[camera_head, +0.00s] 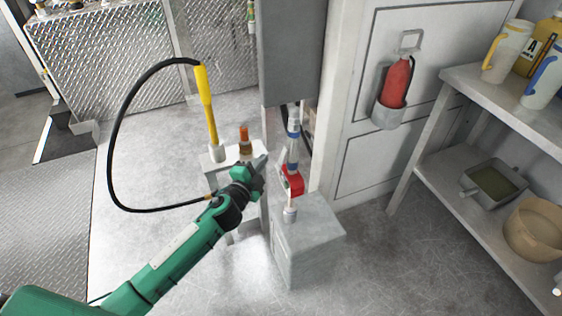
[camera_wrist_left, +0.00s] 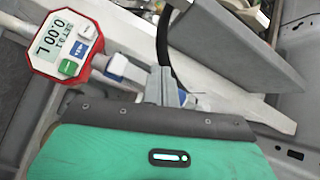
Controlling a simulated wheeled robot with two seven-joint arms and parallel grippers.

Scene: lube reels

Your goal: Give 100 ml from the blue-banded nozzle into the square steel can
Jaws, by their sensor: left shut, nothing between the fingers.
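The blue-banded nozzle (camera_head: 293,126) stands upright at the middle of the head view, with a red meter body (camera_head: 292,181) below. Its lower end meets a white fitting (camera_head: 290,214) on top of a grey square box (camera_head: 310,245). I cannot tell if this box is the square steel can. In the left wrist view the red meter (camera_wrist_left: 67,45) shows 0.00 L and SET 0.1, with a green and a blue button. My left gripper (camera_head: 262,163) is shut and empty, just left of the meter; its fingers also show in the wrist view (camera_wrist_left: 164,85). My right gripper is not visible.
A yellow nozzle (camera_head: 207,105) with a looping black hose (camera_head: 112,150) stands on a pale stand beside an orange-capped bottle (camera_head: 245,141). A grey column hangs above. At right, a shelf (camera_head: 470,80) holds jugs, a square pan (camera_head: 490,184) and a tan bucket (camera_head: 535,230).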

